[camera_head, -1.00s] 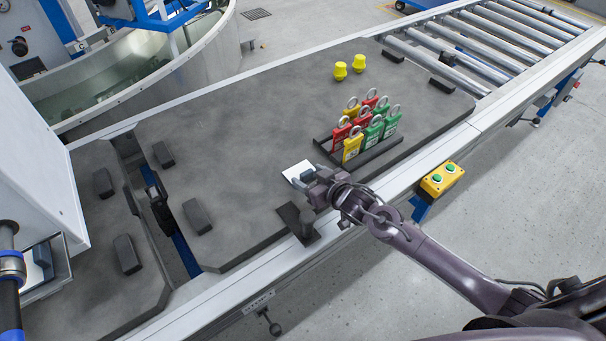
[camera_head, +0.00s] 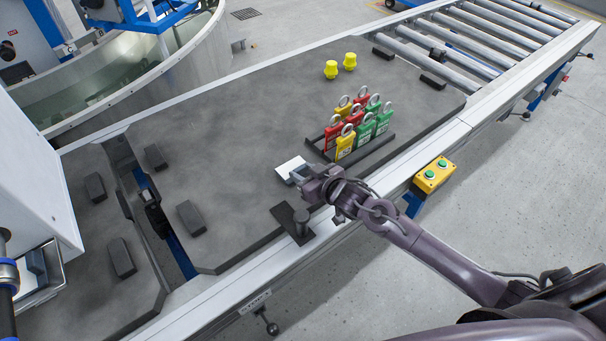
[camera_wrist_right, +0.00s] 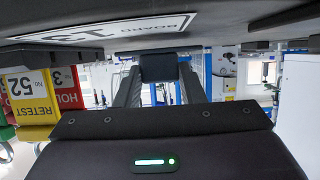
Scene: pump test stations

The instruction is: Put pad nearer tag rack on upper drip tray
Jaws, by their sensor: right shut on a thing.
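My right gripper (camera_head: 302,174) is low over the grey table, beside the tag rack. It is shut on a small blue-grey pad (camera_head: 298,176), partly hidden by the fingers. In the right wrist view the pad is a dark block (camera_wrist_right: 160,67) between the two fingers, close to the table surface. The tag rack (camera_head: 370,156) holds several red, yellow and green tags, to the right of the gripper. A metal tray (camera_head: 44,294) at the far left, under a white housing, has a similar blue-grey block (camera_head: 37,262) in it. My left gripper is not in view.
A white board plate (camera_head: 289,167) lies just beyond the gripper. A dark post on a flat base (camera_head: 302,222) stands close in front of it. Two yellow pegs (camera_head: 331,69) stand at the back. Several dark blocks (camera_head: 191,217) sit on the table; its middle is clear.

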